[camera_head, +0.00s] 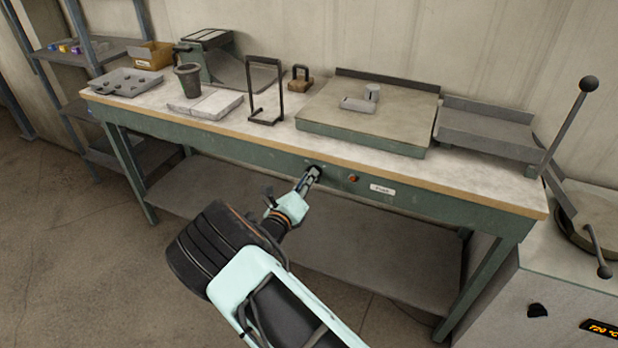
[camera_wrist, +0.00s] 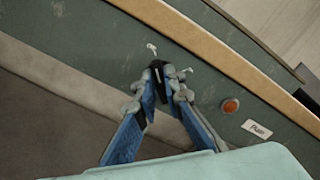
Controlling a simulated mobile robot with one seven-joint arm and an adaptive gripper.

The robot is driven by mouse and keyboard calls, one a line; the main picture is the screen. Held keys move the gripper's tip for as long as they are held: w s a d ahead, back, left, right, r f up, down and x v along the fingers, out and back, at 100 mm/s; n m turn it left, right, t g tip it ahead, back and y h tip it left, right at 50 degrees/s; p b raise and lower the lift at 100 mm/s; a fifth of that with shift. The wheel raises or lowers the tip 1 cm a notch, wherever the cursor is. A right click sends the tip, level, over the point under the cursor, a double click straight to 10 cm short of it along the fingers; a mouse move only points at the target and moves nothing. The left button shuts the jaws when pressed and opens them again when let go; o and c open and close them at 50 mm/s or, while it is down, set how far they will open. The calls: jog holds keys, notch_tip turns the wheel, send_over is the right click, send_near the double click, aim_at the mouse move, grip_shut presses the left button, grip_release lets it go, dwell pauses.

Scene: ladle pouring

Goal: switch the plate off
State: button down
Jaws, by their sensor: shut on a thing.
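A dark knob (camera_head: 317,168) sits on the green front rail of the workbench. In the wrist view the knob (camera_wrist: 157,67) has a pale mark on it and lies between my fingertips. My gripper (camera_head: 311,175) reaches up to the rail, and in the wrist view my gripper (camera_wrist: 161,82) is shut on the knob. An orange-red round lamp (camera_wrist: 230,105) is right of the knob; I cannot tell whether it is lit. A small white label (camera_wrist: 257,129) is beside it. The broad flat plate (camera_head: 330,115) lies on the bench above, with a small metal piece (camera_head: 360,104) on it.
The bench also holds a dark cup (camera_head: 188,80), pale slabs (camera_head: 205,103), a black frame (camera_head: 264,92) and a grey tray (camera_head: 125,82). Floor at the left is clear.

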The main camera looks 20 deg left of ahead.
jog(key=c, duration=2)
grip_release()
jog(key=s, duration=0.8)
jog(key=s+a, duration=0.1)
jog(key=s, duration=0.3)
